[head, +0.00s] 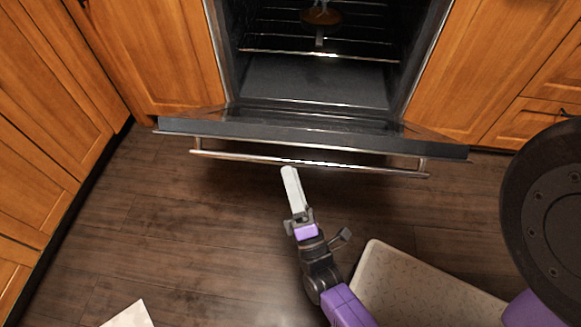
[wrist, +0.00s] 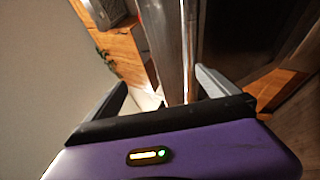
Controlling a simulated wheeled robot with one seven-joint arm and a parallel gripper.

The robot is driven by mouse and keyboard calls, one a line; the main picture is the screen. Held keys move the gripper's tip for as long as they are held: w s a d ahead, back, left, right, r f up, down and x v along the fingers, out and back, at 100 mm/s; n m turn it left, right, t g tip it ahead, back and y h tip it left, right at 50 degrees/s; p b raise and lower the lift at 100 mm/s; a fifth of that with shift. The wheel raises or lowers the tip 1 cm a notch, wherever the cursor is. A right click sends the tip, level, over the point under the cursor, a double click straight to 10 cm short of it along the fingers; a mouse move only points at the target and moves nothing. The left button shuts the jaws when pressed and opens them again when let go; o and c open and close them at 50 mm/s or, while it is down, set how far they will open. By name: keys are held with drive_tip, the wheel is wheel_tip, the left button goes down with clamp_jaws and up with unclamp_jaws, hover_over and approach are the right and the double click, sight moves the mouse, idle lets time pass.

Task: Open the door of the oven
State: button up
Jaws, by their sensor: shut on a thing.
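The oven (head: 315,85) is at the top centre of the head view, with its dark inside and racks in sight. Its door (head: 440,152) is swung down and outward in front of the opening; I cannot tell its exact angle. A long metal handle (head: 375,167) runs along the door's front edge. My gripper (head: 289,172) is at the middle of this handle. In the wrist view the metal handle (wrist: 171,45) passes between the two fingers of my gripper (wrist: 163,88), which is shut on it. The exact contact is hard to see.
Wooden cabinets (head: 170,60) stand on both sides of the oven. A brown round thing (head: 322,20) is inside the oven on a rack. Dark wood floor (head: 200,230) lies open in front of the door. A dark round thing (head: 550,220) is at the right edge.

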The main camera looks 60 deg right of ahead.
drive_tip(key=r, duration=0.1)
drive_tip(key=a+r, duration=0.1)
drive_tip(key=shift+a+r+t, duration=0.15)
drive_tip(key=shift+r+t, duration=0.15)
drive_tip(key=shift+r, duration=0.1)
drive_tip(key=c, duration=0.6)
drive_tip(key=shift+f, duration=0.1)
